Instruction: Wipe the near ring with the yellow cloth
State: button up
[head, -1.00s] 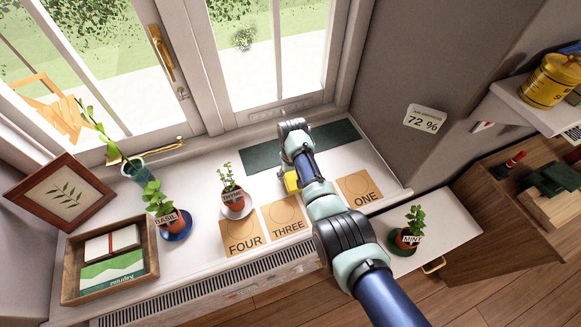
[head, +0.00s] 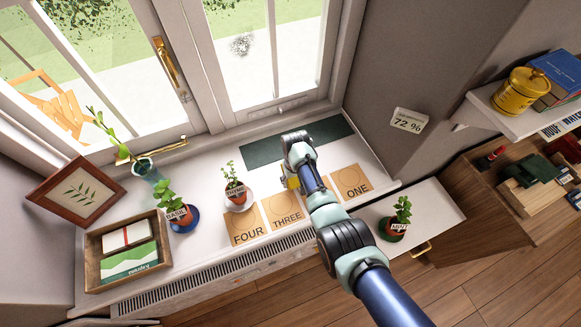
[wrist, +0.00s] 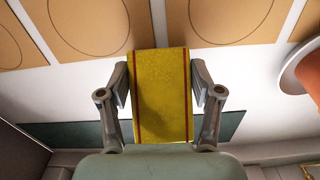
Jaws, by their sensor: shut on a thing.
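The yellow cloth (wrist: 160,95), with red edge stripes, hangs between the fingers of my gripper (wrist: 160,85) in the wrist view. My gripper is shut on it. In the head view only a bit of yellow (head: 291,182) shows beside my arm, over the white sill behind the tan cards. Printed circles show on the THREE card (head: 284,210), the FOUR card (head: 245,222) and the ONE card (head: 351,182). The wrist view shows a circle on a card (wrist: 228,50) just beyond the cloth. I cannot tell which ring is the near one. Whether the cloth touches the sill is unclear.
A thyme pot (head: 237,195) on a white saucer stands left of my gripper. A basil pot (head: 181,218) and a wooden tray (head: 95,262) are farther left. A dark green mat (head: 262,153) lies by the window. A mint pot (head: 392,229) stands at right.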

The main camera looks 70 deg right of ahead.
jog(key=shift+s+a+f, duration=0.4)
jog(key=shift+s+a, duration=0.15)
jog(key=shift+s, duration=0.05)
jog(key=shift+w+a, duration=0.1)
jog(key=shift+a, duration=0.05)
jog(key=shift+a+f, duration=0.1)
jog(key=shift+f, duration=0.05)
jog(key=shift+w+d+f+b, duration=0.25)
jog(key=shift+f+b, duration=0.05)
jog(key=shift+b, duration=0.6)
jog(key=w+b, duration=0.1)
jog(key=d+b, duration=0.1)
jog(key=shift+w+d+r+b, duration=0.1)
jog(key=shift+w+r+b, duration=0.05)
jog(key=shift+w+b, duration=0.25)
jog(key=shift+w+d+r+b, duration=0.1)
jog(key=shift+w+d+b, duration=0.15)
jog(key=shift+b, duration=0.1)
jog(key=shift+w+d+r, duration=0.1)
jog(key=shift+d+r, duration=0.1)
jog(key=shift+r, duration=0.15)
jog(key=shift+w+d+f+b, duration=0.25)
jog(key=shift+b, duration=0.6)
jog(key=w+d+b, duration=0.2)
jog(key=b, duration=0.4)
jog(key=shift+w+d+f, duration=0.1)
jog(key=shift+w+d+r+b, duration=0.15)
jog(key=shift+r+b, duration=0.1)
jog(key=shift+b, duration=0.2)
jog(key=shift+f, duration=0.15)
